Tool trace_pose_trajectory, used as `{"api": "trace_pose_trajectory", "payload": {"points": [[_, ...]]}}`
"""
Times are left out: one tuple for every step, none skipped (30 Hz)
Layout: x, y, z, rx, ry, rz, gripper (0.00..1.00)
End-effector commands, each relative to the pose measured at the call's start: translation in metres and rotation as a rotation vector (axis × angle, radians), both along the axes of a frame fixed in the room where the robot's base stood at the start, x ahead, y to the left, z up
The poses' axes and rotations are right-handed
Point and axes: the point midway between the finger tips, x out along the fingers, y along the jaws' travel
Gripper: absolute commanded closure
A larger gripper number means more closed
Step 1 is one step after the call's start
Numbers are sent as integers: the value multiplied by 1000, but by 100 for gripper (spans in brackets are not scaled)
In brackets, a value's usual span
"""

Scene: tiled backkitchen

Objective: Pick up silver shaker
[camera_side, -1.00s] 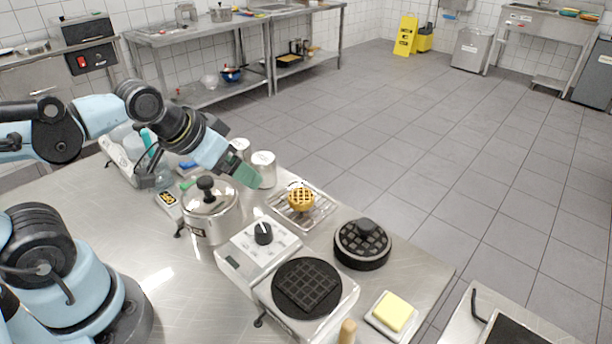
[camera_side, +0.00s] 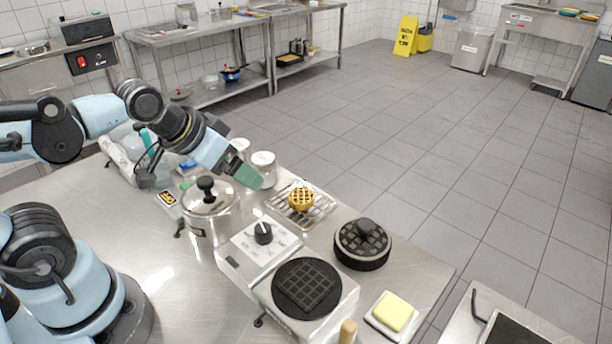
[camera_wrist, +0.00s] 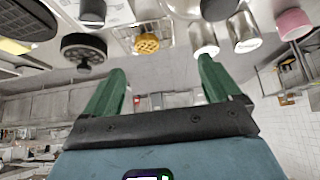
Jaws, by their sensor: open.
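Two silver cylindrical containers with pale lids stand side by side at the table's back edge: a nearer one (camera_side: 263,168) and a farther one (camera_side: 240,147). I cannot tell for sure which is the silver shaker. In the wrist view they show at the top as a left cylinder (camera_wrist: 204,40) and a right cylinder (camera_wrist: 244,34). My gripper (camera_side: 248,178) is beside the nearer cylinder in the side view and partly overlaps it. I cannot tell whether they touch. In the wrist view my gripper (camera_wrist: 161,75) has its green fingers spread, with nothing between them.
A lidded steel pot (camera_side: 211,222) stands near my gripper. A wire rack (camera_side: 317,212) holds a waffle (camera_side: 301,199). A waffle iron (camera_side: 325,311), a round black waffle plate (camera_side: 362,258) and butter (camera_side: 393,311) lie toward the front. A pink object (camera_wrist: 293,23) is beside the cylinders.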

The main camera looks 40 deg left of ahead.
Motion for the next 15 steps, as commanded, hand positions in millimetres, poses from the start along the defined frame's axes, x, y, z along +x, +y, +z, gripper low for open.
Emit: {"api": "trace_pose_trajectory", "payload": {"points": [[1, 1, 1, 0, 5, 1, 9], [2, 1, 2, 1, 10, 3, 9], [5, 2, 4, 2, 19, 6, 9], [7, 4, 6, 3, 30, 8, 9], [10, 5, 8, 4, 44, 12, 9], [14, 8, 11, 4, 64, 17, 9], [18, 10, 14, 5, 82, 20, 9], [22, 12, 16, 6, 102, 25, 9], [29, 16, 20, 7, 129, 32, 9], [34, 18, 22, 7, 151, 36, 9], [38, 21, 23, 8, 173, 40, 9], [45, 25, 25, 8, 202, 46, 9], [50, 28, 26, 8, 222, 50, 9], [55, 31, 27, 7, 244, 54, 9], [61, 34, 28, 6, 273, 59, 9]]}}
